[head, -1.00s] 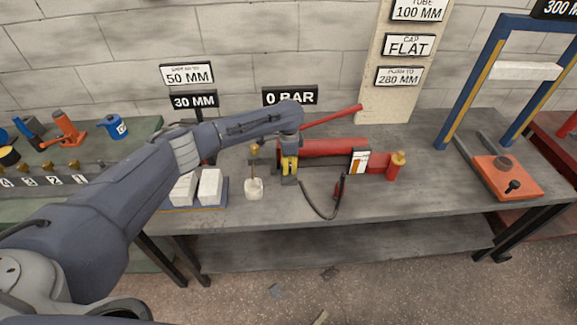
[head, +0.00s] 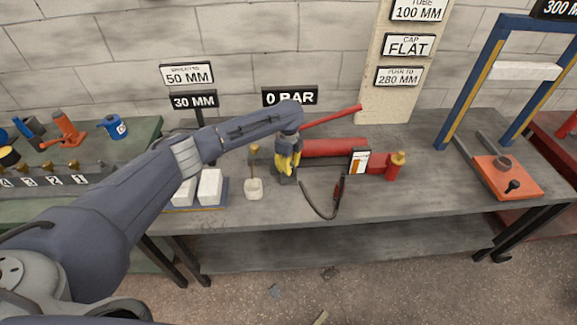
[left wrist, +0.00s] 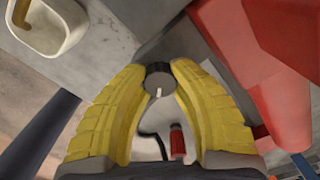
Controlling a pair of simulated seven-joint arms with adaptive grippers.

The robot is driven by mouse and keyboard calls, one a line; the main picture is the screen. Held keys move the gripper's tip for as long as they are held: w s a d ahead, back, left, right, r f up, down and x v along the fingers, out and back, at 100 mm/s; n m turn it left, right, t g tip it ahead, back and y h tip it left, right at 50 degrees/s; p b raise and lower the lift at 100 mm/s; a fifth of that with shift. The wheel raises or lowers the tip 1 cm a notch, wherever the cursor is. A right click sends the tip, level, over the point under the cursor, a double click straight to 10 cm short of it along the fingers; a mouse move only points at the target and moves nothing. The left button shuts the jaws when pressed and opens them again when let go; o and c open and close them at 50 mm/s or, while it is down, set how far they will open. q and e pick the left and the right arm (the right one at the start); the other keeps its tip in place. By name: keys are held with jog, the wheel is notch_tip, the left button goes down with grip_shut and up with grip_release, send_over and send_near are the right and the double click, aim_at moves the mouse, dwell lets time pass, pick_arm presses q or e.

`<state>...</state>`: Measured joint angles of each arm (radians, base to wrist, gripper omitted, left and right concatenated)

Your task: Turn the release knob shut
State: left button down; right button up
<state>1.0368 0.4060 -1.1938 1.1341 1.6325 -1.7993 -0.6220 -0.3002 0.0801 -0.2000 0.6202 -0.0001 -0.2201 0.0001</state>
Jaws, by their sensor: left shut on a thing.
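The release knob (left wrist: 158,80) is a small dark round knob with a white mark, seen in the left wrist view between my fingertips. My left gripper (left wrist: 157,79) has yellow ribbed fingers closed on the knob from both sides. In the head view my left gripper (head: 287,168) points down at the left end of the red hand pump (head: 335,147), and it hides the knob there. The pump's red lever (head: 332,116) slants up to the right. My right gripper does not show.
A white cup with a brush (head: 254,188) stands left of the gripper, and white blocks (head: 210,186) lie beyond it. A black hose (head: 318,211) curves over the bench front. A blue press frame (head: 475,80) stands at right. The sign (head: 290,96) reads 0 BAR.

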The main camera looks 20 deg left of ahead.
pick_arm(q)
jog(key=m, duration=0.4)
jog(key=shift+m, duration=2.2)
jog(key=shift+a, duration=0.1)
jog(key=c, duration=1)
grip_release()
jog(key=shift+r, duration=0.1)
notch_tip(320, 180, up, 12)
